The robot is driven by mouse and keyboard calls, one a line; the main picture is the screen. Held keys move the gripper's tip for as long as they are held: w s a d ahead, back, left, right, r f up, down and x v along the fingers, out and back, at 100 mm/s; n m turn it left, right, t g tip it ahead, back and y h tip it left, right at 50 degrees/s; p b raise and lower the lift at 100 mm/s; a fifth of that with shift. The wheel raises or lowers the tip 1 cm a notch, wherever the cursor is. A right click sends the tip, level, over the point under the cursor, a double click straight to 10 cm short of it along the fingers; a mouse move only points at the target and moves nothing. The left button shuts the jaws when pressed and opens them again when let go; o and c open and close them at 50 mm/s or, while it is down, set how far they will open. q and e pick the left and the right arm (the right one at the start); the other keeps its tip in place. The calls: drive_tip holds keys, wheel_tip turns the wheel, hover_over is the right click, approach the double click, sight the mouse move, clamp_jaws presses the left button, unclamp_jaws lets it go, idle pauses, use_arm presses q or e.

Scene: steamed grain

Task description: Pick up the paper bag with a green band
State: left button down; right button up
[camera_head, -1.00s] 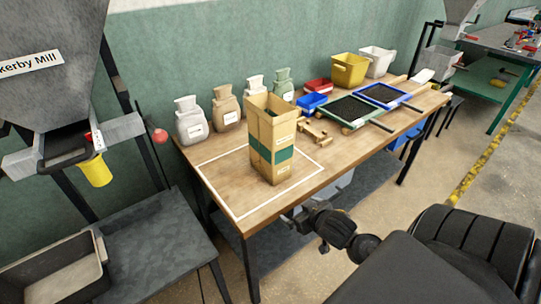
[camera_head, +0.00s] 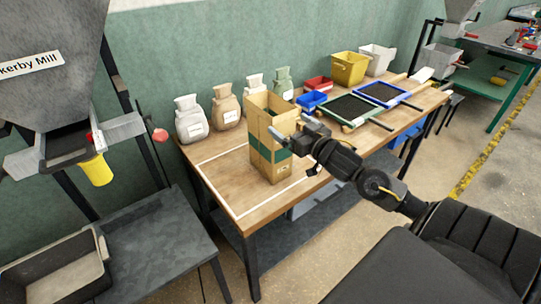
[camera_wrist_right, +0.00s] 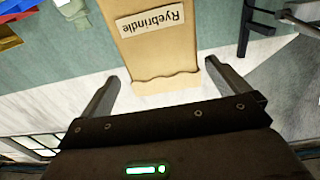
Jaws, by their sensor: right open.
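The tall tan paper bag with a green band (camera_head: 258,125) stands upright on the wooden workbench (camera_head: 217,178), inside a white outline. Its top is open, and my right gripper hides part of its right side. My right gripper (camera_head: 288,133) is open at the bag's upper part. In the right wrist view, the bag's label reads "Ryebrindle" upside down (camera_wrist_right: 150,22), and the bag's edge lies between the spread fingers (camera_wrist_right: 163,72). I cannot tell whether either finger touches it. My left gripper is not in view.
Several small sacks (camera_head: 227,108) stand behind the bag along the wall. A blue bin (camera_head: 311,100), a red bin (camera_head: 318,84), a yellow bin (camera_head: 349,68) and framed trays (camera_head: 350,108) lie to the right. A mill (camera_head: 50,70) stands left. Bench space left of the bag is clear.

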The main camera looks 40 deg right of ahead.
sight(286, 122)
drive_tip(key=shift+w, duration=1.35)
drive_tip(key=shift+w+r+p, duration=0.1)
drive_tip(key=shift+w+p, duration=0.25)
drive_tip(key=shift+w, duration=0.05)
drive_tip(key=w+p, duration=0.1)
drive_tip(key=w, duration=0.3)
drive_tip(key=shift+w, duration=0.15)
drive_tip(key=c, duration=1.6)
drive_tip(key=shift+d, duration=0.1)
drive_tip(key=shift+c, duration=1)
drive_tip(key=shift+r, duration=0.15)
